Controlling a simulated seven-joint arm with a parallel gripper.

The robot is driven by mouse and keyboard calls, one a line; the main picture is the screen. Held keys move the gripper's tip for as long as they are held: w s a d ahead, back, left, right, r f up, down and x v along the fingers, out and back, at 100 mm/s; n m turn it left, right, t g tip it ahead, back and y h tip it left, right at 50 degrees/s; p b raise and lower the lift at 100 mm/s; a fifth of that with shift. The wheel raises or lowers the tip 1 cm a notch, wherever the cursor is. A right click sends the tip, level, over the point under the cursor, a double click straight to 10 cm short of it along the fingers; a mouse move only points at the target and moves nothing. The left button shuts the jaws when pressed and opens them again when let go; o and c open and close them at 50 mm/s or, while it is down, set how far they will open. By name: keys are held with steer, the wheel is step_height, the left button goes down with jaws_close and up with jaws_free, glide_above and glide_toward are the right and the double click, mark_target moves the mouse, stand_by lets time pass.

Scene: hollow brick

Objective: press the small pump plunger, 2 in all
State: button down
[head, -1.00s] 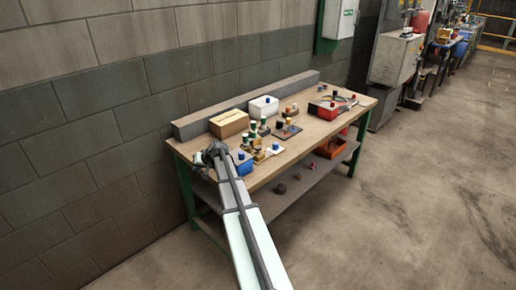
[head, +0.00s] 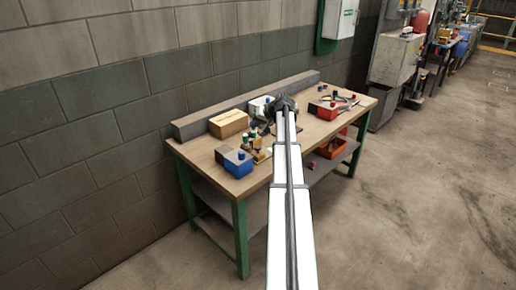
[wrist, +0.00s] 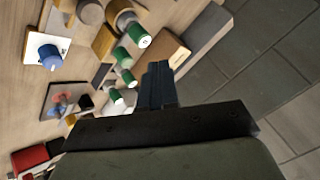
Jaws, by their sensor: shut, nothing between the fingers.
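My gripper (head: 284,102) is over the back middle of the workbench, in front of the white box (head: 259,108). In the wrist view my gripper (wrist: 157,68) is shut and empty, with its dark fingers together. Several green-capped pieces (wrist: 125,62) stand beside the fingers, apart from them. A blue knob (wrist: 48,54) stands on a white plate further left. I cannot tell for sure which piece is the small pump plunger. In the head view my arm hides part of the bench middle.
A blue-and-grey box (head: 235,161) stands at the bench's left front. A cardboard-coloured box (head: 229,123) is behind it. A red box (head: 323,111) and tools are at the right. A grey beam (head: 200,119) runs along the back. Bare wood (head: 201,150) shows at the left end.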

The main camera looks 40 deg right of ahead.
mark_target(260, 148)
steer(key=shift+s+d+r, duration=0.25)
steer(key=shift+s+d, duration=0.4)
steer(key=shift+s, duration=0.25)
steer(key=shift+f, duration=0.15)
steer(key=shift+f, duration=4.25)
steer(key=shift+f, duration=1.5)
steer(key=shift+r, duration=1.45)
